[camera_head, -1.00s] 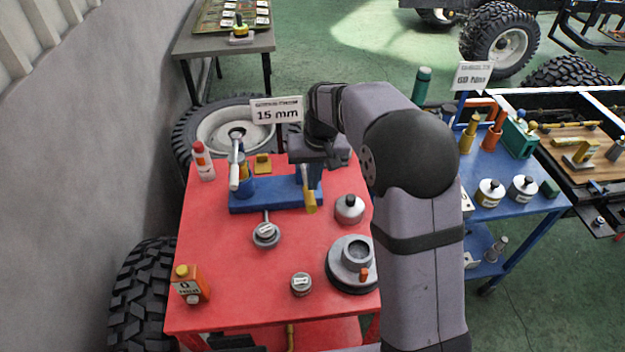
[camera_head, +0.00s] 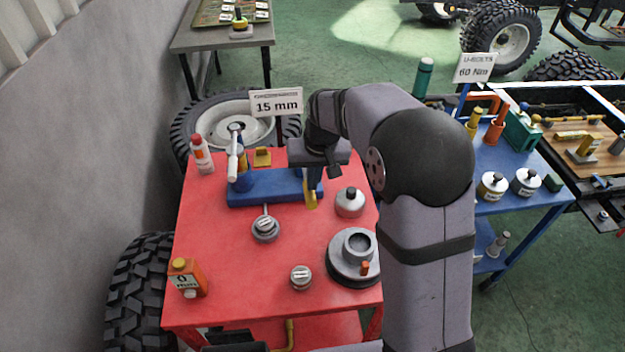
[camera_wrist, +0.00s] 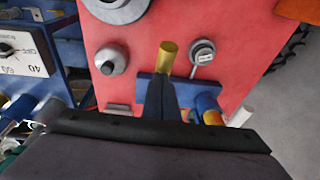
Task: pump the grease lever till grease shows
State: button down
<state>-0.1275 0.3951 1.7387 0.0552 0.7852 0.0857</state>
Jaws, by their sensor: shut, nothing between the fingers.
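A blue base (camera_head: 268,187) on the red table carries a post at its left end with a pale lever (camera_head: 233,160) standing steeply on it. The lever also shows at the lower right of the wrist view (camera_wrist: 243,115). A brass-yellow cylinder (camera_head: 311,195) sticks out at the base's right end; in the wrist view it appears (camera_wrist: 167,58) just past my fingertips. My gripper (camera_wrist: 160,82) is shut and empty, above the base's right end and apart from the lever. Whether the fingers touch the cylinder cannot be told. I cannot make out any grease.
A 15 mm sign (camera_head: 276,103) stands behind.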

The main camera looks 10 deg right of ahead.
jog(key=s+f+t+b, duration=0.3)
jog(key=f+b, duration=0.7)
jog(key=b, duration=0.4)
jog(key=shift+t, duration=0.3)
jog(key=shift+s+f, duration=0.2)
jog(key=shift+f, duration=0.05)
jog(key=shift+r, duration=0.1)
jog(key=w+r+p+v, duration=0.1)
jog(key=p+v, duration=0.1)
jog(key=v, duration=1.2)
jog(key=shift+w+d+p, duration=0.25)
jog(key=shift+p, duration=0.05)
